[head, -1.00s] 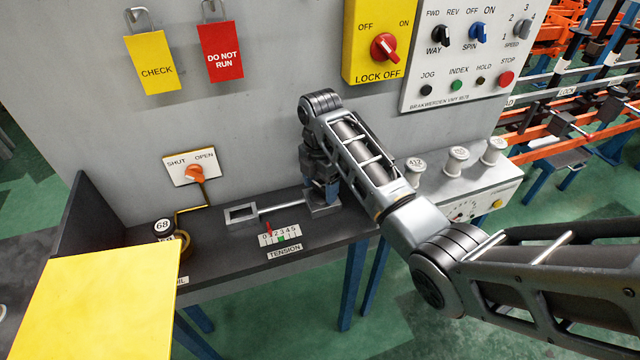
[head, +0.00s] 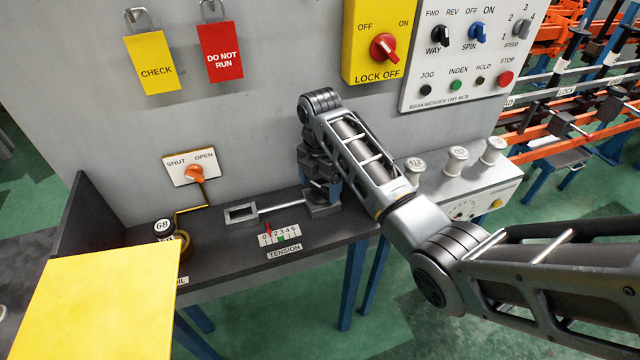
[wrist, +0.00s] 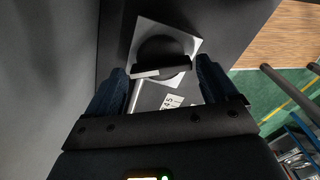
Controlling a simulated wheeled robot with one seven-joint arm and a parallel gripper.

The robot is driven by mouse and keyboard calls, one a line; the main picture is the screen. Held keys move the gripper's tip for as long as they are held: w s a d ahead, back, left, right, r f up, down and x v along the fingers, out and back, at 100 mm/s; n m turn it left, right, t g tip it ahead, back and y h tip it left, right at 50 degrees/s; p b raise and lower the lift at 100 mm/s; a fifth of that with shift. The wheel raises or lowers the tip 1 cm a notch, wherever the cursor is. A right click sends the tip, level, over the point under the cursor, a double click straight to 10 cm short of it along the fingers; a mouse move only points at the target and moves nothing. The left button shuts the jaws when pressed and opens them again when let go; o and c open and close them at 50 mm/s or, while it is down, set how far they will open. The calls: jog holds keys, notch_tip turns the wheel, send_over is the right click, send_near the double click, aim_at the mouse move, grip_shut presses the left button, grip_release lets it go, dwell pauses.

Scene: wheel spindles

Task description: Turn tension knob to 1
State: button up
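The tension knob (wrist: 160,50) is a black round knob with a raised bar, on a pale square plate, in the wrist view. My gripper (wrist: 163,72) has its two blue fingers spread, one on each side of the knob bar, near its ends. Gaps show between fingers and bar. In the head view my gripper (head: 322,198) points down over the back right of the dark bench, hiding the knob. The tension scale (head: 280,236), marked 0 to 5, lies to its left. Its red pointer (head: 268,229) stands near the low end, around 0 to 1; the exact reading is unclear.
A metal rod and frame (head: 242,213) lie left of my gripper. An orange shut/open valve (head: 195,174) is on the wall. A yellow panel (head: 100,300) covers the front left. A grey box with white spools (head: 470,185) stands right of my arm.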

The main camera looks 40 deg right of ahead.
aim_at(320, 189)
jog(key=shift+o, duration=0.8)
notch_tip(320, 189, up, 8)
jog(key=shift+f, duration=0.15)
jog(key=shift+s, duration=0.1)
